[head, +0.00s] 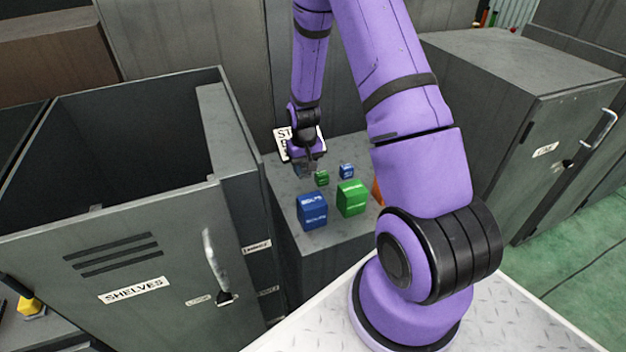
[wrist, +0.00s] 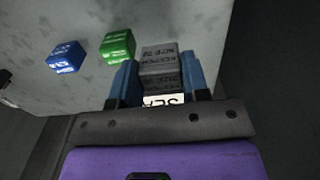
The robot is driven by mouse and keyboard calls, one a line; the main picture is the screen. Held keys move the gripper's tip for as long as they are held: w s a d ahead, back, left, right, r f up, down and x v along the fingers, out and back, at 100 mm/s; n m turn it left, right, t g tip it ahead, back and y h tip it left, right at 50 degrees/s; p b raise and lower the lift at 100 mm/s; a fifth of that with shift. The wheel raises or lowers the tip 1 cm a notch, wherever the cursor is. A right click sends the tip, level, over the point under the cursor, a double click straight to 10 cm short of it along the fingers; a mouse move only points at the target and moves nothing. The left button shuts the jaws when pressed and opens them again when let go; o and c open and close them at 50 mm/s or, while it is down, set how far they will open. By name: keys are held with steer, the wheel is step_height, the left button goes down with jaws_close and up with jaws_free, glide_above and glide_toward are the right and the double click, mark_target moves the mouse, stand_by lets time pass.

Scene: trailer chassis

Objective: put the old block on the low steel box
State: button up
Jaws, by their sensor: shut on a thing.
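The old block (wrist: 160,65), grey with dark lettering, sits between the two blue fingers of my gripper (wrist: 157,80) in the wrist view. My gripper is shut on it. In the head view my gripper (head: 306,170) points down over the back left part of the low steel box (head: 283,192), and the block is hard to make out there. The box has a flat grey top, which also fills much of the wrist view (wrist: 75,95). I cannot tell whether the block touches this top.
On the box stand a large blue block (head: 312,210), a large green block (head: 352,198), a small green block (head: 322,178) and a small blue block (head: 347,171). An orange thing (head: 377,191) is partly hidden by my arm. A white sign (head: 283,145) is behind my gripper. An open-topped shelves cabinet (head: 130,240) stands left.

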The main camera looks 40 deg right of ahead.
mark_target(306, 177)
steer(key=shift+f, duration=2.8)
steer(key=shift+f, duration=0.1)
steer(key=o, duration=0.7)
